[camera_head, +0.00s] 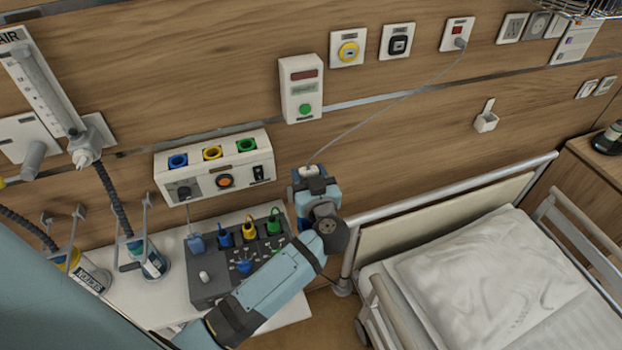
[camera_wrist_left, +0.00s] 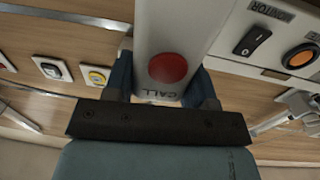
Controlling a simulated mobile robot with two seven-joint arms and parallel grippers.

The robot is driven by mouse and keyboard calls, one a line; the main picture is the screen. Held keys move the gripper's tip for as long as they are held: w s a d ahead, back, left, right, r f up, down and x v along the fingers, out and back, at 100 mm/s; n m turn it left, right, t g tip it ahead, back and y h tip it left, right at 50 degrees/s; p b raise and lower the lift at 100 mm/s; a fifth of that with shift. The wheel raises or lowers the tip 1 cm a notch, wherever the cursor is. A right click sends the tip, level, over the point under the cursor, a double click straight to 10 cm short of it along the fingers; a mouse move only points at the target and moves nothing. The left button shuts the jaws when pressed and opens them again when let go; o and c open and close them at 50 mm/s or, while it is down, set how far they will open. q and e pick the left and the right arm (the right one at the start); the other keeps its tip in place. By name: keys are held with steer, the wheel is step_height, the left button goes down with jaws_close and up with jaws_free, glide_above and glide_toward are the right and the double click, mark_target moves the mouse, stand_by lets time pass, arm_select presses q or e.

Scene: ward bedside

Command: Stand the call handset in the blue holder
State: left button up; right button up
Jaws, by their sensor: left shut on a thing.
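The call handset is white, with a red button and the word CALL, and fills the upper middle of the left wrist view (camera_wrist_left: 172,60). In the head view only its pale top end (camera_head: 312,171) shows above my left gripper (camera_head: 309,187), with a thin cord running up to a wall socket. My left gripper is shut on the handset, its blue fingers on either side in the wrist view (camera_wrist_left: 160,90). I cannot make out a clearly blue handset holder. A small white holder (camera_head: 486,122) is on the wall at the right. My right gripper is out of view.
A monitor box (camera_head: 215,167) with coloured sockets is on the wall at the left. Below it, a grey tray (camera_head: 205,291) with coloured plugs sits on a white shelf. The bed rail (camera_head: 450,195) and pillow (camera_head: 490,275) are at the right. The cord (camera_head: 385,103) crosses the wall.

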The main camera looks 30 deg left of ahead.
arm_select(q)
steer(key=shift+w+d+f+n+g+y, duration=0.1)
steer(key=shift+d+f+n+g+y, duration=0.1)
steer(key=shift+f+n+g+y, duration=0.3)
steer(key=f+b, duration=0.1)
steer(key=b, duration=0.1)
steer(key=shift+f+b, duration=0.4)
step_height(320, 180, down, 3)
steer(key=b, duration=0.5)
steer(key=shift+f, duration=0.2)
steer(key=shift+f+b, duration=0.3)
steer(key=shift+b, duration=0.35)
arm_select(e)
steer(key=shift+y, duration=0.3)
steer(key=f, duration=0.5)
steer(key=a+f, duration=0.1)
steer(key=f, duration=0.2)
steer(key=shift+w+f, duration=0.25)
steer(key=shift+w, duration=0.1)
arm_select(q)
steer(key=shift+f+p, duration=0.25)
steer(key=shift+p, duration=0.3)
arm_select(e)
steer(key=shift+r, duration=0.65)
arm_select(q)
steer(key=shift+p, duration=2.1)
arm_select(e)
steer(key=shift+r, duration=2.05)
